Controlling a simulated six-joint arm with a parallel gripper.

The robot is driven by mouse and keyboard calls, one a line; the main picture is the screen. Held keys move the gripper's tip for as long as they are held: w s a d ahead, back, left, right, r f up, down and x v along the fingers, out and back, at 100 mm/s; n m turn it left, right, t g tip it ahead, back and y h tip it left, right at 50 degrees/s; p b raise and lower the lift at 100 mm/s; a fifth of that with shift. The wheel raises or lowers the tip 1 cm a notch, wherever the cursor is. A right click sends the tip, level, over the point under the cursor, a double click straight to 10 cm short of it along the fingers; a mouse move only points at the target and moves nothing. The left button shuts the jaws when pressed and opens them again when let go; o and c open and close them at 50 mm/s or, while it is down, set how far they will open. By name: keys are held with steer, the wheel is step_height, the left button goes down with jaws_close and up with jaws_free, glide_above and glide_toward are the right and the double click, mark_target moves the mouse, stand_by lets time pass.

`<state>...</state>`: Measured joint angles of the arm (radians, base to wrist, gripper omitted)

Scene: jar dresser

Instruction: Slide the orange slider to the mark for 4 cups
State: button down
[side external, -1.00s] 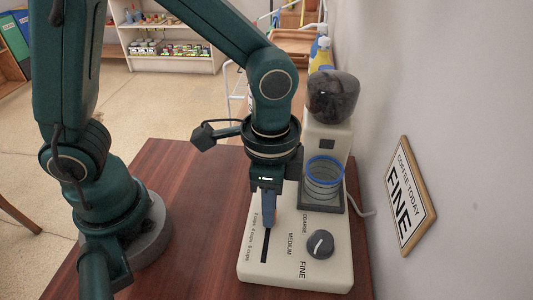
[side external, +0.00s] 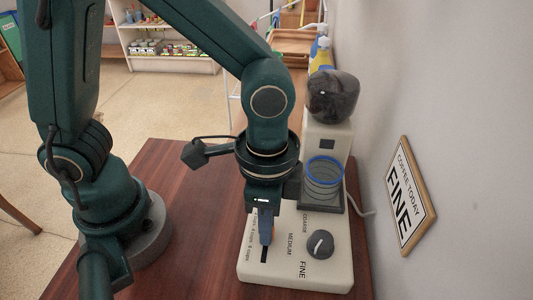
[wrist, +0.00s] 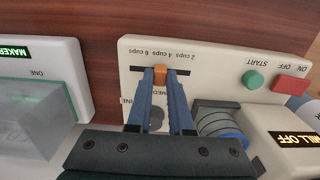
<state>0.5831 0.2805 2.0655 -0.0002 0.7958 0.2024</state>
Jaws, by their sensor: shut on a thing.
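The orange slider (wrist: 160,75) sits in the dark slot (wrist: 181,72) on the cream grinder base, about midway along it. In the wrist view it lies beside the upside-down "4 cups" label (wrist: 164,52), with "6 cups" to the left and "2 cups" to the right. My gripper (wrist: 160,80) is shut on the slider, one blue finger on each side. In the side view my gripper (side external: 266,241) points down over the slot and hides most of the slider. The near end of the slot shows below the fingers.
The grey grind knob (side external: 320,245) stands right of the slot. A blue-rimmed cup (side external: 324,172) stands under the dark hopper (side external: 333,96). A "FINE" sign (side external: 402,197) is on the wall.

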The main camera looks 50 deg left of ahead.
steer(key=c, duration=0.8)
jaws_free()
steer(key=shift+r, duration=2.6)
steer(key=shift+w+a+r, duration=0.1)
steer(key=shift+w+a, duration=0.05)
steer(key=shift+w, duration=0.05)
steer(key=s+a+r+n+t, duration=0.1)
steer(key=a+r+n+t, duration=0.1)
steer(key=a+n, duration=0.2)
steer(key=s+a+r+n+t, duration=0.1)
steer(key=a+r+n+t, duration=0.2)
steer(key=a+n, duration=0.2)
steer(key=a, duration=0.3)
steer(key=shift+s+a+t, duration=0.15)
steer(key=shift+s+t, duration=0.05)
steer(key=shift+t, duration=0.1)
